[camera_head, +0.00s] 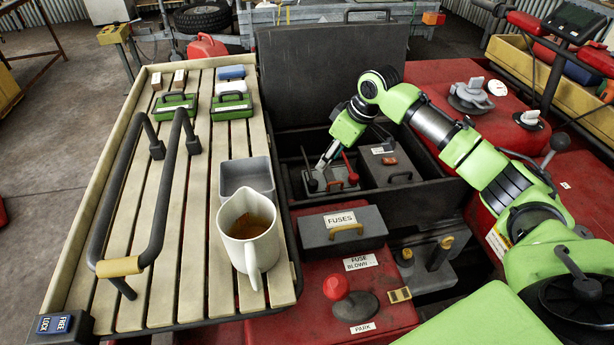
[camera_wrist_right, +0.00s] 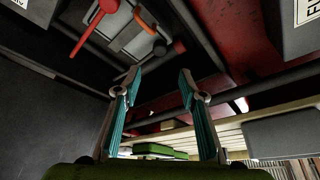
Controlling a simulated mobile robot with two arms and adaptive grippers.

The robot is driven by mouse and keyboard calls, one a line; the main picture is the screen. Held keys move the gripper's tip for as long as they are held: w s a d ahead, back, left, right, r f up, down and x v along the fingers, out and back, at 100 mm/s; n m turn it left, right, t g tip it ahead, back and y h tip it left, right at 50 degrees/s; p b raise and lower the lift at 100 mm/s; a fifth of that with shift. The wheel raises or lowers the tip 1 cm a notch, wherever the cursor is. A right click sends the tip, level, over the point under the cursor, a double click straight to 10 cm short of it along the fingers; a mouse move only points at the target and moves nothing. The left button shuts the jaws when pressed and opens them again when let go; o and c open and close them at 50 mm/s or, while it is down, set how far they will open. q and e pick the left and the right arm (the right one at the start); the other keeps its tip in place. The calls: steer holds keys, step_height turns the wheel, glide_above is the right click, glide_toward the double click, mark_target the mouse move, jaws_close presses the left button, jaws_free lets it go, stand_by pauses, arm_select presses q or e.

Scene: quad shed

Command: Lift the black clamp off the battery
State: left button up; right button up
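My right gripper (camera_head: 325,167) reaches down into the left part of the black open box, above a small grey battery-like block (camera_head: 342,184). A red-ended lever (camera_head: 350,166) stands at its right, and a thin black upright piece (camera_head: 305,160), perhaps the black clamp, stands close at its left. In the right wrist view the gripper (camera_wrist_right: 161,78) is open, its two teal-padded fingers apart with nothing between them. The block (camera_wrist_right: 130,33) lies beyond the fingertips there, with a red lever (camera_wrist_right: 92,28) and a small dark round piece (camera_wrist_right: 160,47). My left gripper is not in view.
The box's raised lid (camera_head: 330,75) stands behind. Right of the gripper is a dark lidded case (camera_head: 390,162). A grey FUSES box (camera_head: 342,238) sits in front. The slatted rack (camera_head: 195,220) at left carries a mug (camera_head: 250,235) and a grey tray (camera_head: 246,176).

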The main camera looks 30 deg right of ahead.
glide_above(313, 183)
steer(key=s+d, duration=0.2)
step_height(313, 183, down, 5)
steer(key=x, duration=0.4)
steer(key=shift+a+f, duration=0.3)
steer(key=shift+f, duration=0.1)
steer(key=shift+w+f, duration=0.15)
steer(key=shift+f, duration=0.2)
steer(key=shift+w+f, duration=0.1)
steer(key=shift+f, duration=0.15)
steer(key=shift+a+f, duration=0.1)
steer(key=shift+f, duration=0.05)
jaws_close()
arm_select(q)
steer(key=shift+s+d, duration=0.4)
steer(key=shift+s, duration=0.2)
